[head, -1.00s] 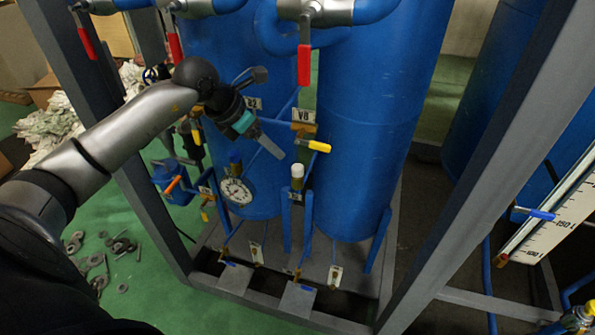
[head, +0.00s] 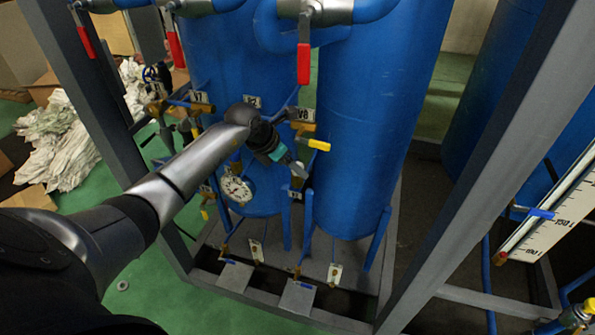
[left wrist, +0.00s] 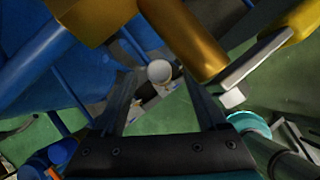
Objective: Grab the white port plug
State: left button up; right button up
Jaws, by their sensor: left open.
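The white port plug (left wrist: 159,71) shows in the left wrist view as a round white cap between the fingertips, seen from above. In the head view it sits in front of the blue tanks, largely hidden behind my gripper. My left gripper (head: 297,170) is open, its fingers pointing down and right at the plug. In the left wrist view the two dark fingers (left wrist: 162,88) stand apart on either side of the cap. I cannot tell whether they touch it. My right gripper is in neither view.
A yellow-handled valve (head: 318,144) by the V8 label is just above the gripper; its brass body (left wrist: 185,35) is close in the left wrist view. A pressure gauge (head: 236,189) is at the left. Blue tanks (head: 365,120) stand behind, and grey frame posts (head: 490,160) flank the space.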

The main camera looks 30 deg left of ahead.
pick_arm(q)
jog(key=shift+x, duration=0.85)
grip_shut()
